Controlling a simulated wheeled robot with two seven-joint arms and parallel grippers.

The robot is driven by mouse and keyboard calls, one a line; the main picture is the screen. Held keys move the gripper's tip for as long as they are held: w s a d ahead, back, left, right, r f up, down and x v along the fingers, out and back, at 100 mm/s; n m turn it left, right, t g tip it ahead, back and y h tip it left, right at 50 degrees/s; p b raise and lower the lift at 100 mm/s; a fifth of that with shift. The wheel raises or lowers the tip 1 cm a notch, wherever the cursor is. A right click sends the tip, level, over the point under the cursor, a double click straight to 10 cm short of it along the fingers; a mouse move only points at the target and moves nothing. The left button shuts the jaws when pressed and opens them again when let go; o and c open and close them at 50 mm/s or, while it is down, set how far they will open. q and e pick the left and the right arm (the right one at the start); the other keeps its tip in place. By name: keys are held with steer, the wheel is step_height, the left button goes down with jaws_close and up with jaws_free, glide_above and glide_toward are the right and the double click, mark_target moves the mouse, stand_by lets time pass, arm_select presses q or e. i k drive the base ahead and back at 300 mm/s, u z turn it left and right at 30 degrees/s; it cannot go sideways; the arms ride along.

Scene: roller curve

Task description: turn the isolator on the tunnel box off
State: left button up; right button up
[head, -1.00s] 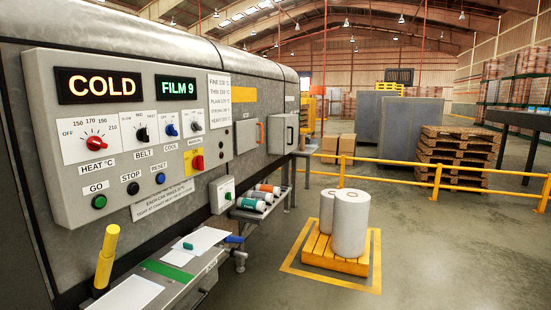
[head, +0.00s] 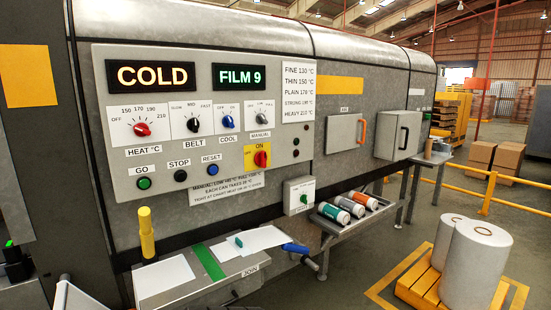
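The tunnel box (head: 300,185) is a grey control panel on the side of a long metal tunnel. The isolator (head: 262,158) is a red rotary handle on a yellow plate at the panel's lower right, below the COOL and MANUAL knobs. The word ON shows at the top of its plate, and the red handle looks roughly upright. Nothing covers or touches the isolator. The displays read COLD (head: 150,76) and FILM 9 (head: 239,76).
White rolls (head: 475,265) stand on a yellow pallet at right. Open floor lies between shelf and pallet.

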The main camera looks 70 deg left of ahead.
mark_target(261, 158)
steer(key=u, duration=0.8)
steer(key=i, duration=1.2)
steer(key=u, duration=1)
